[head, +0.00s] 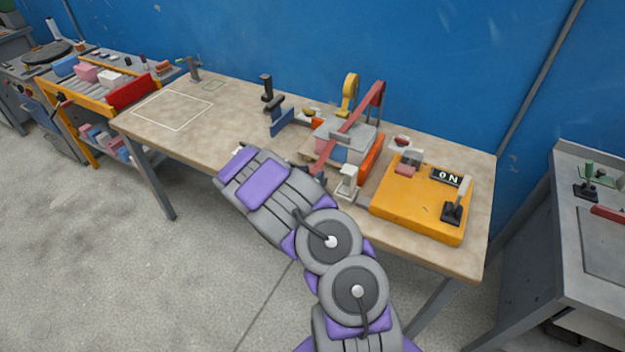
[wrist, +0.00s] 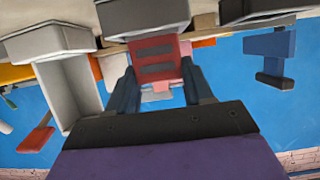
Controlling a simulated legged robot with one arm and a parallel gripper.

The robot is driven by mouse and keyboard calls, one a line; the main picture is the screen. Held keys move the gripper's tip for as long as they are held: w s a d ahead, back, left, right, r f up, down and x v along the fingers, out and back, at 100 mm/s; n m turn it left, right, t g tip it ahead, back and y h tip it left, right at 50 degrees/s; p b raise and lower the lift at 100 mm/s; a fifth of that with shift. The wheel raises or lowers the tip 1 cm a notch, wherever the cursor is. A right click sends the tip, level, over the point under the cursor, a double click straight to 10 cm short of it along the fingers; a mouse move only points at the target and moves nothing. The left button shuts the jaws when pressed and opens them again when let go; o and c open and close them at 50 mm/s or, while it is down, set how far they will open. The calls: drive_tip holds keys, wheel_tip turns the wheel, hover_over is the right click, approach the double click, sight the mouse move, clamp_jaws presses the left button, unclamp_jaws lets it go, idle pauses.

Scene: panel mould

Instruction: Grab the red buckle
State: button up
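The red buckle (wrist: 155,58), a red piece with two dark slots, shows in the wrist view between the two dark fingers of my gripper (wrist: 160,85). The fingers stand wide apart, one on each side of it, near its edges. I cannot tell if they touch it. My forearm hides most of my gripper there.
A grey clamp (head: 347,182) stands right of the red arm's low end, a blue bracket (head: 283,122) left of it. An orange panel (head: 425,208) with a lever and "ON" sign is farther right. The bench's left part (head: 165,115) is mostly clear.

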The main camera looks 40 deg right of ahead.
drive_tip(key=shift+s+d, duration=0.1)
drive_tip(key=shift+d, duration=0.15)
drive_tip(key=shift+c, duration=0.6)
drive_tip(key=shift+a+f, duration=0.1)
drive_tip(key=shift+f, duration=0.1)
drive_tip(key=c, duration=0.4)
